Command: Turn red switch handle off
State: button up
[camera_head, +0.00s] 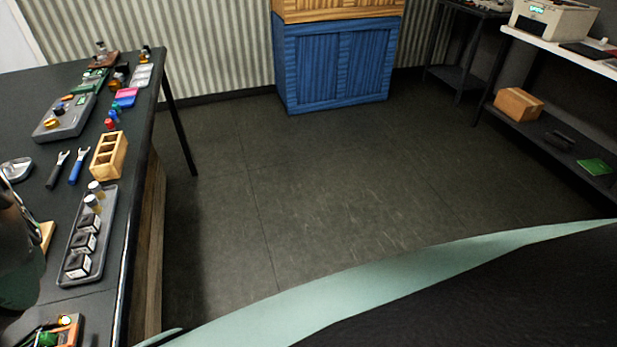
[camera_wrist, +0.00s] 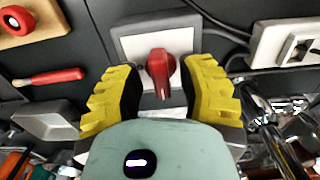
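The red switch handle (camera_wrist: 161,72) is in the wrist view, on a pale square switch plate (camera_wrist: 135,46) fixed to a dark panel. My gripper (camera_wrist: 160,85) has two yellow ridged fingers, spread apart on either side of the handle. Gaps show between the handle and both fingers, so the gripper is open and holds nothing. The lower part of the plate is partly hidden by my gripper. The switch is not in the head view.
In the wrist view, a white power outlet (camera_wrist: 285,44) is to the right, with dark cables nearby. A wooden block with a red knob (camera_wrist: 17,20) and a red-handled tool (camera_wrist: 50,77) are at left. In the head view, a dark workbench (camera_head: 30,105) holds trays and tools; the floor (camera_head: 300,185) is clear.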

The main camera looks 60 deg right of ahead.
jog(key=shift+o, duration=0.3)
jog(key=shift+r, duration=0.1)
notch_tip(320, 180, up, 12)
dwell(0.4)
dwell(0.3)
